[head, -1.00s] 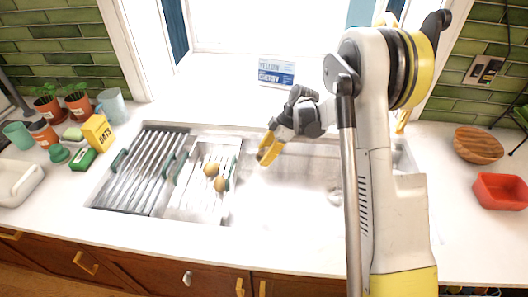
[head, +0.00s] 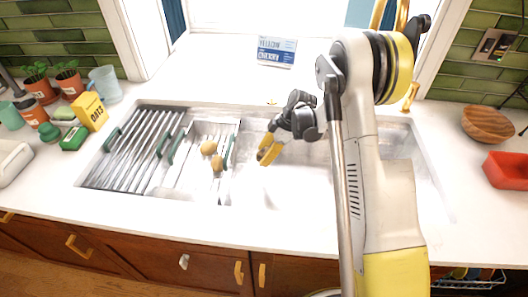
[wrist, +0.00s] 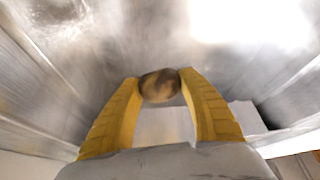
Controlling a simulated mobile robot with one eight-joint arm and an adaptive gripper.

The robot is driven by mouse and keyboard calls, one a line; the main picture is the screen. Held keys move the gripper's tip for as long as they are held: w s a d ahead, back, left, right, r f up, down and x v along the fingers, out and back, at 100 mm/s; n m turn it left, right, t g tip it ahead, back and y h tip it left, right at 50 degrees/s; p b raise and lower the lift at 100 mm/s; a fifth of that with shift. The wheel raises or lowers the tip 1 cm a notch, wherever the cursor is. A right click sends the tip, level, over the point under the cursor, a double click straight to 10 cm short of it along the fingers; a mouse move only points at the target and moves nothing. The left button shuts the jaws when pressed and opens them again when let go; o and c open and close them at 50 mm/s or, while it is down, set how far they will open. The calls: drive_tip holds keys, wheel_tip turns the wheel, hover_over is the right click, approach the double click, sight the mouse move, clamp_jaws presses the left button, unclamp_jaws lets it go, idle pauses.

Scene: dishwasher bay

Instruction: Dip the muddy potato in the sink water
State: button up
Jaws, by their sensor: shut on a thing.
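My gripper (head: 267,157) has yellow fingers and is shut on a brown potato with dark patches (wrist: 160,86). In the wrist view the potato sits between the two fingertips. In the head view only a small dark part of it shows at the fingertips. The gripper is over the left part of the steel sink basin (head: 283,192), just right of the colander tray. I cannot tell a water surface in the basin, or whether the potato touches any.
A tray (head: 195,180) in the sink's left part holds two potatoes, one (head: 208,147) behind the other (head: 216,164). A ribbed drying rack (head: 130,150) lies left of it. A yellow oats box (head: 90,111) and a red container (head: 507,170) stand on the counter.

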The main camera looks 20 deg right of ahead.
drive_tip(key=shift+f+b, duration=2.05)
drive_tip(key=shift+f, duration=2.3)
drive_tip(key=shift+r, duration=0.1)
wheel_tip(320, 180, up, 24)
drive_tip(key=p, duration=1.3)
hover_over(264, 150)
drive_tip(key=shift+r, duration=0.15)
idle(1.0)
